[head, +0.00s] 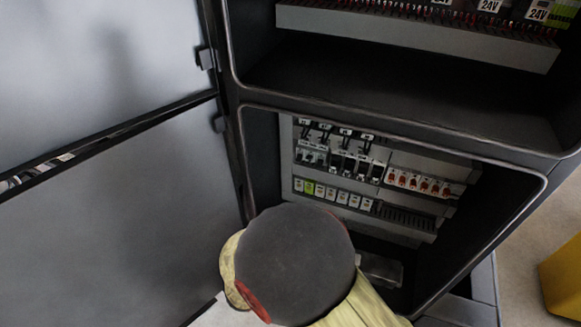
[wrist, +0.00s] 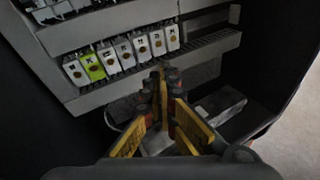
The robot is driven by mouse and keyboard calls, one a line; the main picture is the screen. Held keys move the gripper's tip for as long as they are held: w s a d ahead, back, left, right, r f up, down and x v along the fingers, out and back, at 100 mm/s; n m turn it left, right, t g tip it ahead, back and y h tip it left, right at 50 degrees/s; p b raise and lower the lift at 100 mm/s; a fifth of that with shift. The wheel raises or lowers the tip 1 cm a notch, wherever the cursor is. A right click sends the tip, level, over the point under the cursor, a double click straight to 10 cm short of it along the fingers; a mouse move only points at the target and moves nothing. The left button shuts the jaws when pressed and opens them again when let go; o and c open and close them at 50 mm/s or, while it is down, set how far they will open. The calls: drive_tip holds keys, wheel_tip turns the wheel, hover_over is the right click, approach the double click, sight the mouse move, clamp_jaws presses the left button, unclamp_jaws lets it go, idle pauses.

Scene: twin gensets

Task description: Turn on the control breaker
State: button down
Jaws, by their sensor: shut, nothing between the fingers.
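The open cabinet compartment holds rows of breakers. An upper row of black and white breakers (head: 347,162) sits beside a group of white modules with orange-red parts (head: 424,184). A lower row of white modules (head: 340,197) includes one green module (head: 308,187); this row also shows in the wrist view (wrist: 127,53), with the green module (wrist: 92,68) near its left end. I cannot tell which is the control breaker. My gripper (wrist: 162,80) is shut and empty, just below the lower row's right part. In the head view my arm hides it.
The compartment's dark frame (head: 400,137) surrounds the panel. Grey doors (head: 120,200) stand open at left. A slotted duct (wrist: 165,60) runs under the lower row, and a grey block (wrist: 220,103) lies lower right. A yellow object (head: 562,278) stands at far right.

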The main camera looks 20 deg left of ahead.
drive_tip(key=w+a+r+n+t+y, duration=0.2)
drive_tip(key=a+r+n, duration=0.1)
drive_tip(key=a, duration=0.3)
drive_tip(key=w+a+r+n+t+y, duration=0.2)
drive_tip(key=a+r+n+t+y, duration=0.1)
drive_tip(key=a, duration=0.3)
drive_tip(key=shift+r+y, duration=0.3)
drive_tip(key=shift+r, duration=0.2)
drive_tip(key=shift+w, duration=0.2)
drive_tip(key=w+b, duration=0.1)
drive_tip(key=w, duration=0.2)
drive_tip(key=w+b, duration=0.1)
drive_tip(key=w, duration=0.2)
drive_tip(key=w+r, duration=0.1)
drive_tip(key=w, duration=0.2)
drive_tip(key=shift+w+d+b, duration=0.3)
drive_tip(key=shift+w+b, duration=0.05)
drive_tip(key=shift+b, duration=0.05)
drive_tip(key=shift+s+r+p, duration=0.1)
drive_tip(key=shift+r+p, duration=0.1)
drive_tip(key=shift+p, duration=0.45)
